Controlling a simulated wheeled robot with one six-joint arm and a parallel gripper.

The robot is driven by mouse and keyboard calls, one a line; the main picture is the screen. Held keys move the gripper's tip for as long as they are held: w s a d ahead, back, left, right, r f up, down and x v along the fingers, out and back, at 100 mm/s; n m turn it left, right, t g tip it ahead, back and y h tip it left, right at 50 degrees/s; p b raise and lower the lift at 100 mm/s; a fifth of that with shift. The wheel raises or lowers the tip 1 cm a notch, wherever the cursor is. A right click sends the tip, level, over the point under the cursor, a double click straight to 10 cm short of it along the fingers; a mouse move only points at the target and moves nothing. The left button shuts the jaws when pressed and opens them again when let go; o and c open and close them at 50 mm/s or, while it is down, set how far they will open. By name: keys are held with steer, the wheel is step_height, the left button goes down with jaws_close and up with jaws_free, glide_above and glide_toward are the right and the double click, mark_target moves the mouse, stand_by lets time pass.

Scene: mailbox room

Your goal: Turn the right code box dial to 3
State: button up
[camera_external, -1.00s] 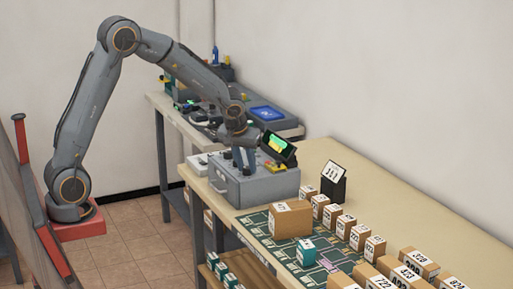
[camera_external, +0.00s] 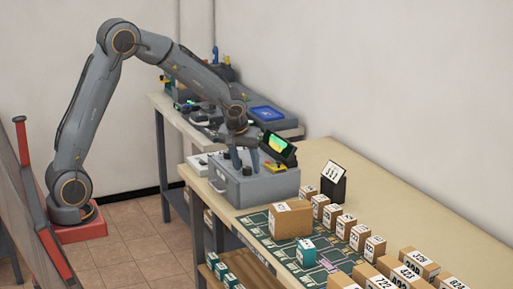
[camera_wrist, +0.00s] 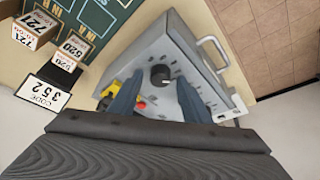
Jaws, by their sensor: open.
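The grey code box (camera_external: 262,187) stands on the near bench, with dark dials on its top. In the wrist view the code box (camera_wrist: 168,45) shows one round black dial (camera_wrist: 160,75) between my fingertips. My gripper (camera_wrist: 160,80) is open, one finger on each side of that dial. I cannot tell whether they touch it. The external view shows my gripper (camera_external: 246,163) low over the box top. The number the dial points to is too small to read. The other dials are hidden in the wrist view. A code card (camera_wrist: 45,90) reads CODE 352.
The code card stands on a black holder (camera_external: 333,185) right of the box. A green-screened device (camera_external: 278,146) is close beside my gripper. Numbered cartons (camera_external: 290,220) and a green mat (camera_external: 256,226) lie in front. A second bench (camera_external: 285,129) with equipment is behind.

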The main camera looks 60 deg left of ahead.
steer(key=shift+r, duration=0.1)
steer(key=b+v, duration=0.1)
steer(key=v, duration=0.6)
steer(key=shift+r, duration=0.35)
steer(key=shift+s, duration=0.1)
